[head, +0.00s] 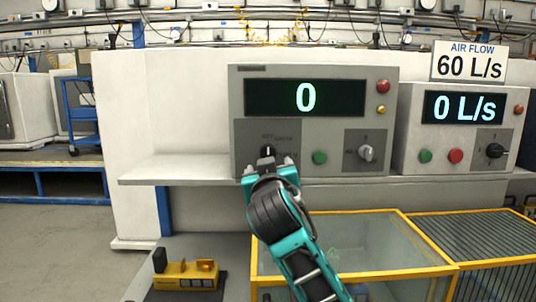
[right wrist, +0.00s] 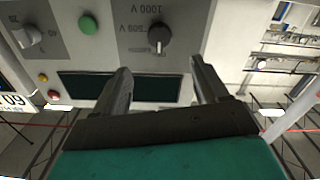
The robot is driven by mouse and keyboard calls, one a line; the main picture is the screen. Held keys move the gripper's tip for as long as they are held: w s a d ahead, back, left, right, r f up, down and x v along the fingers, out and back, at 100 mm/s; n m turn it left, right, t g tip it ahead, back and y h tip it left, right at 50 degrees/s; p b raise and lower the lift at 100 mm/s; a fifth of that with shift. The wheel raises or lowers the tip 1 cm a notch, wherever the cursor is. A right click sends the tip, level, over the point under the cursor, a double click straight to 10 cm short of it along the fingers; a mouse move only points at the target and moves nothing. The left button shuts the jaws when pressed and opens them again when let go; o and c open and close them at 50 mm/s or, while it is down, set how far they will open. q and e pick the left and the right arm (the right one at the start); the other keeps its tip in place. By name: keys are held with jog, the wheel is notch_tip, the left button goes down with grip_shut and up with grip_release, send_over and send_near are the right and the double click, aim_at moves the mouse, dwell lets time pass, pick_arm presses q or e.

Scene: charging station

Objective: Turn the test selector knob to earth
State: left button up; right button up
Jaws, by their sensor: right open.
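The grey tester panel (head: 312,75) stands on the white shelf, its display reading 0. A black knob (head: 267,150) sits at its lower left, partly hidden by my gripper. In the right wrist view, upside down, this knob (right wrist: 160,38) has voltage labels such as 500 V and 1000 V around it; I cannot read an earth label. A light grey knob (head: 367,152) is at the panel's lower right. My right gripper (head: 268,166) is open and empty, just in front of the black knob; its fingers (right wrist: 160,68) are apart, not around it. My left gripper is out of view.
A green button (head: 320,157) lies between the knobs. To the right is an air flow unit (head: 408,130) showing 0 L/s, below a 60 L/s sign (head: 469,62). The left shelf (head: 175,170) is clear.

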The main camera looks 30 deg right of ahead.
aim_at(268, 155)
jog(key=p+x, duration=0.1)
jog(key=x, duration=1.1)
jog(key=shift+a, duration=0.1)
jog(key=c, duration=1.1)
